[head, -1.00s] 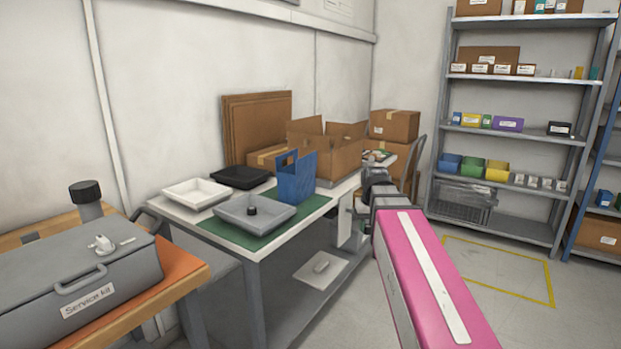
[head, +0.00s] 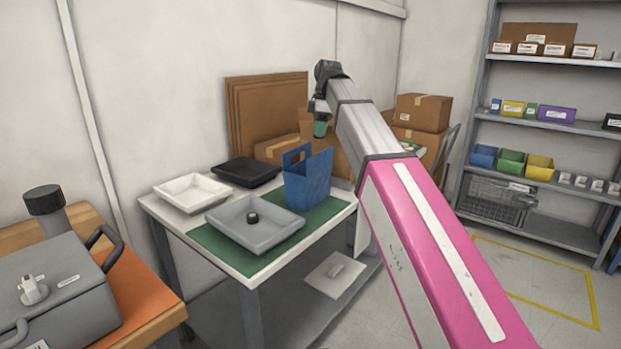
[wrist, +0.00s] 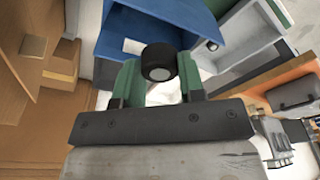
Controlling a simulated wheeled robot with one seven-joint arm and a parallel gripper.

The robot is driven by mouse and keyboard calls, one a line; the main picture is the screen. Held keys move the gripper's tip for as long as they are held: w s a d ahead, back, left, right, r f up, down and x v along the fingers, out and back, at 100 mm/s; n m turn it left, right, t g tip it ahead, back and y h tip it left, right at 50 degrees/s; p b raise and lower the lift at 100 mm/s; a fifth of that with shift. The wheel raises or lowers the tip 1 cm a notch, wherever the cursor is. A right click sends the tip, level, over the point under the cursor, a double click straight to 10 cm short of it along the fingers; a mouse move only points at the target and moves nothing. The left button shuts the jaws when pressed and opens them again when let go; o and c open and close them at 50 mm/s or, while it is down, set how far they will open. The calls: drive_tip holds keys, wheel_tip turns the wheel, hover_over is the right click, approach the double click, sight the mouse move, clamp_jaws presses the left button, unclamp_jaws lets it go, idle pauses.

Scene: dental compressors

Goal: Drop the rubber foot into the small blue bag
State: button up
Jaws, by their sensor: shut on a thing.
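My gripper (head: 320,122) is above the table, over the small blue bag. In the wrist view, its green fingers (wrist: 159,80) are shut on a round black rubber foot (wrist: 159,60). The small blue bag (head: 308,182) stands upright on the green mat, with its handle sides raised. In the wrist view, the blue bag (wrist: 125,30) lies below and beyond the fingers, and the held foot is apart from it. Another small black round piece (head: 252,217) sits in the grey tray (head: 265,236).
A white tray (head: 192,193) and a black tray (head: 246,171) stand at the table's back left. Cardboard boxes (head: 280,149) and flat cardboard (head: 268,105) are behind the bag. A grey case (head: 60,290) is on the orange-topped bench at left. Shelves stand at right.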

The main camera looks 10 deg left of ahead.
drive_tip(key=shift+w+a+r+n, duration=0.25)
drive_tip(key=shift+a+r+n, duration=0.25)
drive_tip(key=shift+a+r, duration=0.3)
wheel_tip(320, 180, down, 6)
drive_tip(key=o, duration=1)
drive_tip(key=r, duration=0.3)
drive_tip(key=d+r, duration=0.1)
drive_tip(key=r, duration=0.6)
drive_tip(key=shift+w+d+r, duration=0.2)
drive_tip(key=shift+d+r, duration=0.05)
drive_tip(key=shift+r, duration=0.05)
